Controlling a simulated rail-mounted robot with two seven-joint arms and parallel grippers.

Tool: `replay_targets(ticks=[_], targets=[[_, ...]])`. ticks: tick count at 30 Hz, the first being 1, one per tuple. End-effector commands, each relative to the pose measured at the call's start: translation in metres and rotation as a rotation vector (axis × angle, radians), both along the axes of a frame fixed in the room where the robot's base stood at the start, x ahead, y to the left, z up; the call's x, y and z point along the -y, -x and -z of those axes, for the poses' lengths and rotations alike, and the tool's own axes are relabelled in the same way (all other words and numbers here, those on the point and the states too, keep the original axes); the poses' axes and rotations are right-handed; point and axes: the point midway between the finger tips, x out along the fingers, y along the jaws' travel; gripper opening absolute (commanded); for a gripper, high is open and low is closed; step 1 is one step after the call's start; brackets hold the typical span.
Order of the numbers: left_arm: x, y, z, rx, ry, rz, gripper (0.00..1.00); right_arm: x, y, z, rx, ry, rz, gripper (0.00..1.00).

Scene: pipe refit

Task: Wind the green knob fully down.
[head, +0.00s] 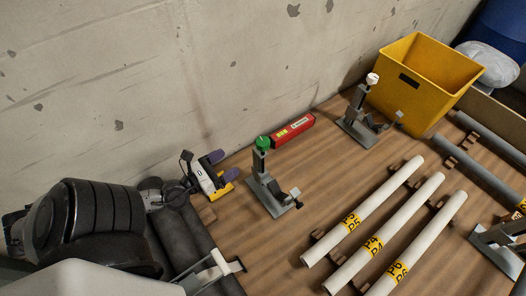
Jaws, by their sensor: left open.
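The green knob (262,142) sits on top of a grey metal clamp stand (264,186) near the middle of the wooden table. My left gripper (218,169) is just to the left of the knob, apart from it. Its two purple-tipped fingers are open and point right, with nothing seen between them. How far the knob is screwed down cannot be told from here. My right gripper is not clearly in view.
A red box (293,130) lies behind the green knob by the wall. A second stand with a white knob (372,79) and a yellow bin (428,77) are at back right. Three white labelled pipes (386,226) lie on the right; grey pipes (471,167) lie beyond.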

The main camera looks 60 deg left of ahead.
Motion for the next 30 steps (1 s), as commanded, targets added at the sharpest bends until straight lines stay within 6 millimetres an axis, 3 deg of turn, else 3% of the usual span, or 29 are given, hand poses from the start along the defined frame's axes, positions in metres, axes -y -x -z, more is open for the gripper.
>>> replay_targets(ticks=[4, 11, 30], targets=[[0.000, 0.000, 0.010, -0.022, -0.050, 0.020, 0.76, 0.000, 0.000, 0.007, 0.001, 0.000, 0.000, 0.43], [-0.003, -0.017, 0.008, -0.023, -0.059, 0.022, 0.76, 0.000, 0.000, 0.000, 0.001, 0.000, 0.000, 0.43], [-0.015, -0.111, 0.008, -0.022, -0.055, 0.022, 0.76, 0.000, 0.000, -0.028, 0.001, 0.000, 0.000, 0.43]])
